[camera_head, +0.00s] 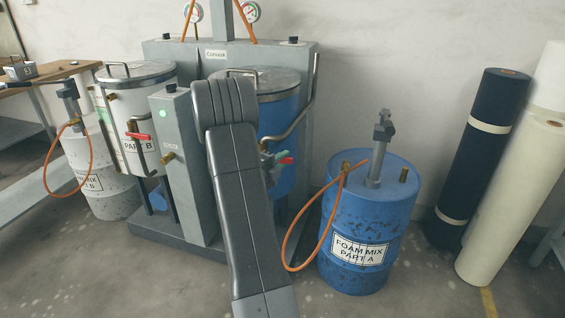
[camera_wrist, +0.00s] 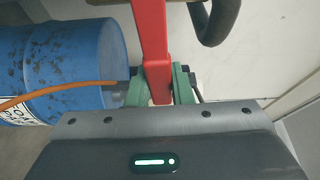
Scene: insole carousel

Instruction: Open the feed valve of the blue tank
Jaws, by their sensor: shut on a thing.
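The blue tank (camera_head: 279,122) stands on the grey machine in the head view, partly hidden behind my arm. Its feed valve has a red lever handle (camera_head: 287,160), seen low on the tank's front just right of my arm. In the wrist view the red handle (camera_wrist: 150,35) runs from the top edge down between my green fingertips. My gripper (camera_wrist: 165,85) is shut on the handle, with a finger on each side. In the head view only small green parts of my gripper (camera_head: 272,158) show beside the handle. The valve body is mostly hidden.
A blue drum labelled "FOAM MIX PART A" (camera_head: 344,269) with an orange hose (camera_head: 307,226) stands close to the right. A white "PART B" tank (camera_head: 115,110) with another red lever is at left. A grey post (camera_head: 184,180) stands left of my arm. Dark and white rolls lean at right.

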